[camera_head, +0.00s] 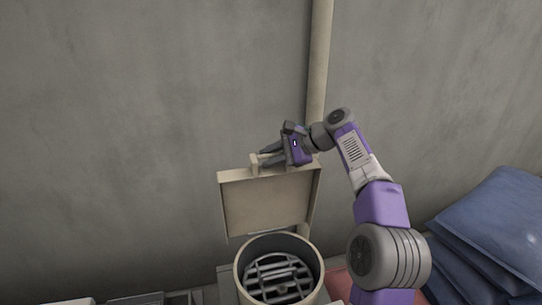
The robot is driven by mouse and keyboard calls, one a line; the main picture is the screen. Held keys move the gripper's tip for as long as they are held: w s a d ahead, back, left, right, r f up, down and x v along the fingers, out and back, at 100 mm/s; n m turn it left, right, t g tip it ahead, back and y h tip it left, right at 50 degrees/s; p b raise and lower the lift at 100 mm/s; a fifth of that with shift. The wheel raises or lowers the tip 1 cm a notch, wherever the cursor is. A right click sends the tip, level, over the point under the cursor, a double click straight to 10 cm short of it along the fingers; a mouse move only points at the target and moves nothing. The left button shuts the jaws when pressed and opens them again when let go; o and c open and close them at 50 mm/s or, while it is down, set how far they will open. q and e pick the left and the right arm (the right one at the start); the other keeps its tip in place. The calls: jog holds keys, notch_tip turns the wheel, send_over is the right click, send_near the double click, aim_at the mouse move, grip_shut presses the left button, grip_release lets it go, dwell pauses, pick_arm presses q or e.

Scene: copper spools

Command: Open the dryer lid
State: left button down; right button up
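The dryer lid (266,204) is a beige square panel that stands raised, nearly upright, behind the dryer drum (240,272). The drum is a round beige tub, open at the top, with a dark metal grid inside. A small beige handle (254,164) sticks up at the lid's top edge. My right gripper (267,155) is at the top of the lid, with its fingers pointing left at the handle. Whether the fingers are closed on the handle or only beside it I cannot tell. My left gripper is out of view.
A beige vertical pipe (319,60) runs up the grey wall behind the lid. Blue sacks (490,230) are stacked at the right, with a reddish item (338,284) between them and the drum. Low grey objects stand along the bottom left edge.

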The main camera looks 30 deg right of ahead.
jog(key=shift+o, duration=0.7)
jog(key=shift+f, duration=0.2)
jog(key=shift+d+r, duration=0.1)
jog(key=v, duration=0.7)
jog(key=shift+s+r, duration=0.1)
jog(key=shift+r, duration=0.05)
jog(key=shift+s+d+r, duration=0.1)
jog(key=shift+r, duration=0.1)
